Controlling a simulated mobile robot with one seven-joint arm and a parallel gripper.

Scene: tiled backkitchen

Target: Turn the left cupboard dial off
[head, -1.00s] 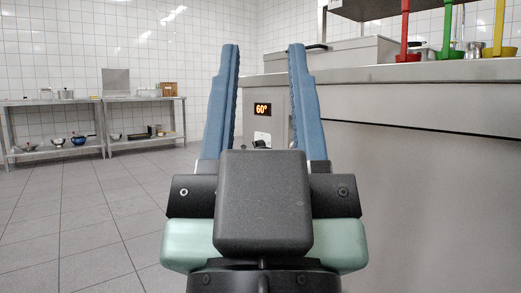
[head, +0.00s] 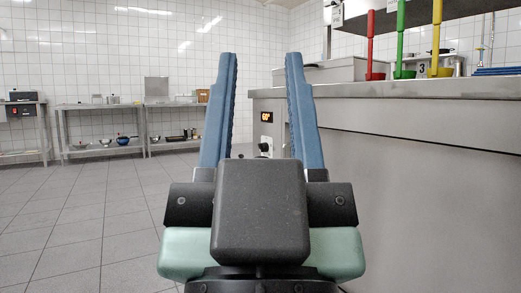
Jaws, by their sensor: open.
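My gripper (head: 261,58) is open and empty, its two blue fingers pointing forward and upright in the middle of the head view. Between the fingers, farther off, is the end face of a steel cupboard unit with a lit display (head: 266,117) that seems to read 60°. A small dark dial (head: 264,148) shows just below the display. Its lower part is hidden behind my gripper's body, and its pointer is too small to read. The fingers are well short of the dial and do not touch it.
The steel counter (head: 420,150) runs along the right, close to my gripper. Steel shelf tables (head: 100,125) with pots line the far wall. The tiled floor (head: 90,210) at left is clear.

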